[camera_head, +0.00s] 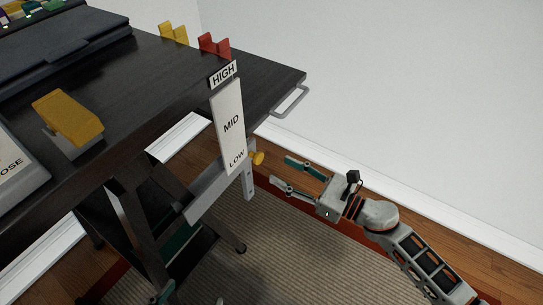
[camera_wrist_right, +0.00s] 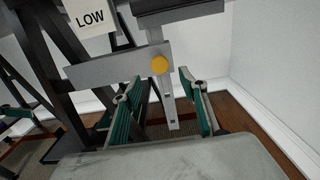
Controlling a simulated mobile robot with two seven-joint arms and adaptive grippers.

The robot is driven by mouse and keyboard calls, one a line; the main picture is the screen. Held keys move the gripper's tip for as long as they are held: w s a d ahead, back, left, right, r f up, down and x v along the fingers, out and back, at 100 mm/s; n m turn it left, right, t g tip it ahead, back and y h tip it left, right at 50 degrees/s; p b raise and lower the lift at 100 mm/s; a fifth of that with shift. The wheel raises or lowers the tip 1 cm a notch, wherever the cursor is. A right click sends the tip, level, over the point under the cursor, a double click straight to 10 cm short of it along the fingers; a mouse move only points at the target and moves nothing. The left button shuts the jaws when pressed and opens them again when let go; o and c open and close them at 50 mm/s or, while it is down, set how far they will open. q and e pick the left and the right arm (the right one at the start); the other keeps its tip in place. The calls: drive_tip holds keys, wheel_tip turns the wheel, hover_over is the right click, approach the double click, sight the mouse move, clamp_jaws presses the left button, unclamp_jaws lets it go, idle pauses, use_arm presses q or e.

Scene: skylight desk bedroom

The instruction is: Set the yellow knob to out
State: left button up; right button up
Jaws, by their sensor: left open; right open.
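The yellow knob (camera_head: 258,158) sticks out from the side of the desk, on a grey metal bar (camera_head: 215,190) below the LOW end of a white HIGH/MID/LOW plate (camera_head: 230,122). My right gripper (camera_head: 281,170) is open and empty, just to the right of the knob, its fingers pointing at it. In the right wrist view the knob (camera_wrist_right: 159,65) appears between and ahead of the two green-padded fingers (camera_wrist_right: 160,80), apart from them. My left gripper (camera_head: 165,292) shows only partly at the bottom edge, below the desk; it is open.
The dark desk top (camera_head: 150,80) overhangs the bar, with a metal handle (camera_head: 290,101) at its edge. A yellow wedge (camera_head: 68,117) and yellow (camera_head: 174,32) and red (camera_head: 214,44) holders stand on it. Desk legs and a striped rug (camera_head: 290,250) lie below. The wall side is clear.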

sight(261, 159)
drive_tip(key=x, duration=0.6)
drive_tip(key=shift+w+a, duration=0.15)
drive_tip(key=shift+a, duration=0.05)
